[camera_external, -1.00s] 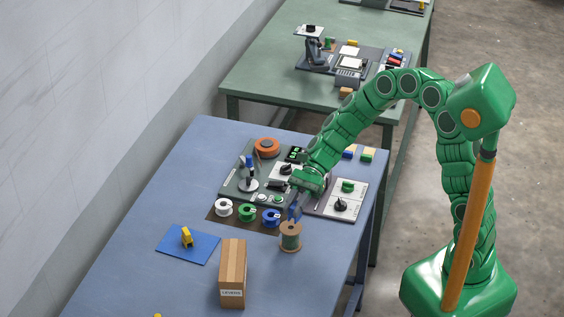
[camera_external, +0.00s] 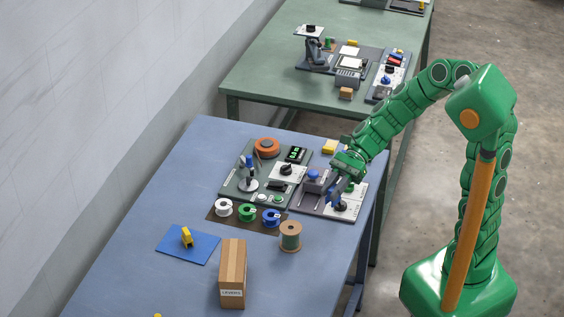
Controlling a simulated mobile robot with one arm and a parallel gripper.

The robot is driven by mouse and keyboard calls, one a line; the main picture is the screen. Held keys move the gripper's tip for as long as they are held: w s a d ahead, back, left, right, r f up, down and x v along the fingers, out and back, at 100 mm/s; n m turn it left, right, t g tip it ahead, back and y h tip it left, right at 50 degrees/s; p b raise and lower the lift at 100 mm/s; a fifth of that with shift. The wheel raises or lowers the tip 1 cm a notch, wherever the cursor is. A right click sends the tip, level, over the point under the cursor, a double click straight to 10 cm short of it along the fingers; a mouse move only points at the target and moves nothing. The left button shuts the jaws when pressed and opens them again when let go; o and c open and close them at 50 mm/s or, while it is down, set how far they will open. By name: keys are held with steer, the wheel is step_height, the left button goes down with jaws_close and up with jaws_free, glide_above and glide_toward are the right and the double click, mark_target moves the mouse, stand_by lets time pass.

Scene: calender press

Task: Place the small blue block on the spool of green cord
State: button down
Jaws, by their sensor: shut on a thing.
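My gripper (camera_external: 334,197) is low over the right-hand panel (camera_external: 306,208) in the external view, close to a black knob (camera_external: 341,207). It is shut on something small. Blue shows at the fingertips, but I cannot tell the held thing from the fingers. I cannot pick out the small blue block clearly on the table. A small green spool (camera_external: 246,213) sits between white and blue ones on a brown mat.
A tall cardboard box (camera_external: 232,272) stands near the front. A yellow object (camera_external: 187,237) is on a blue mat (camera_external: 176,251). The left panel (camera_external: 234,189) carries knobs and a stand. An orange spool (camera_external: 267,146) lies behind. The table's left side is clear.

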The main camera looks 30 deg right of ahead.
steer(key=shift+s+d, duration=0.55)
steer(key=shift+s, duration=0.2)
glide_above(290, 228)
steer(key=shift+t, duration=0.3)
steer(key=f, duration=0.7)
steer(key=shift+s+d+f, duration=0.35)
steer(key=shift+s+f, duration=0.05)
steer(key=shift+w+a+f, duration=0.2)
steer(key=shift+f, duration=0.25)
steer(key=shift+w+a+f, duration=0.15)
steer(key=shift+a+f, duration=0.05)
steer(key=shift+f, duration=1.5)
steer(key=shift+f, duration=0.2)
steer(key=c, duration=1)
jaws_free()
steer(key=shift+r, duration=0.1)
